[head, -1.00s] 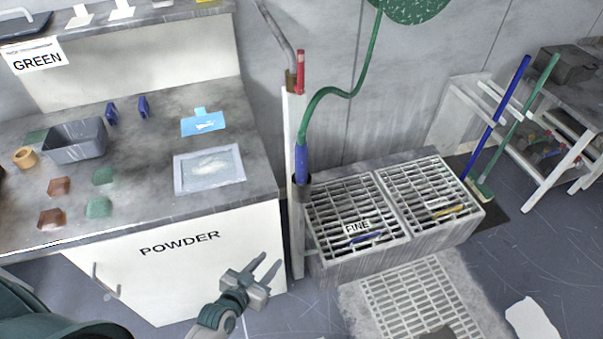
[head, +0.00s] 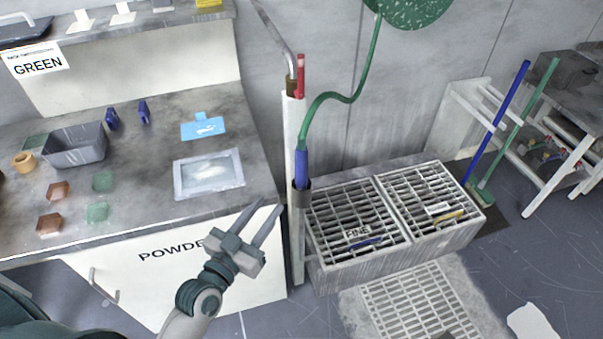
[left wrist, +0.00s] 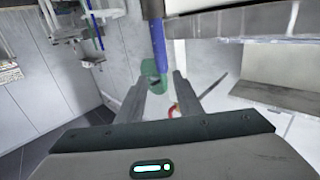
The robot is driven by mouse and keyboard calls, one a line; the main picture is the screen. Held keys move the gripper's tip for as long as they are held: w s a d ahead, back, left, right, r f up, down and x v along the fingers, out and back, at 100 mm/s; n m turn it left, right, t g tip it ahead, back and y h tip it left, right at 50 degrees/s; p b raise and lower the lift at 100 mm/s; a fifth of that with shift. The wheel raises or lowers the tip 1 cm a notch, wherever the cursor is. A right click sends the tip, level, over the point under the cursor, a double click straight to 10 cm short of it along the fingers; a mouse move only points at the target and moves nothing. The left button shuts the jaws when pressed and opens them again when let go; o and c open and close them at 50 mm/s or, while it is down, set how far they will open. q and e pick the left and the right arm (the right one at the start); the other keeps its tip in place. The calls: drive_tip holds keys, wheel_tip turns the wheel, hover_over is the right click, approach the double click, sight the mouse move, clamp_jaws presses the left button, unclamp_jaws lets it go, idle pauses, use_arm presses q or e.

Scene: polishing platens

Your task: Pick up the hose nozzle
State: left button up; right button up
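The hose nozzle (head: 302,168) is a blue grip on the end of a green hose (head: 350,97). It stands upright in a dark holder (head: 300,190) on a white post. My left gripper (head: 270,207) is open and empty, left of and a little below the nozzle in the head view, its fingers pointing up and right. In the left wrist view the blue nozzle (left wrist: 157,40) and a green hose part (left wrist: 150,78) show beyond and between the open fingers. I cannot tell the exact gap. My right gripper is not in view.
The powder counter (head: 130,217) with a grey bin (head: 75,146) and a tray (head: 209,174) stands left of the post. A grated sink (head: 345,208) is to the right. A metal pipe (head: 277,38) and a red piece (head: 301,78) rise above the holder.

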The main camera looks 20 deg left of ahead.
use_arm(q)
drive_tip(key=p, duration=0.3)
approach(298, 164)
drive_tip(key=w, duration=0.2)
drive_tip(key=w+d, duration=0.1)
drive_tip(key=w, duration=0.1)
drive_tip(key=shift+w+d, duration=0.1)
drive_tip(key=shift+w, duration=0.15)
drive_tip(key=shift+w+r+p, duration=0.15)
drive_tip(key=shift+w+p, duration=0.2)
drive_tip(key=shift+w, duration=0.05)
drive_tip(key=w, duration=0.1)
drive_tip(key=w+p, duration=0.1)
drive_tip(key=w, duration=0.1)
drive_tip(key=shift+d, duration=0.3)
drive_tip(key=shift+w+d, duration=0.1)
drive_tip(key=shift+w, duration=0.55)
drive_tip(key=shift+c, duration=0.4)
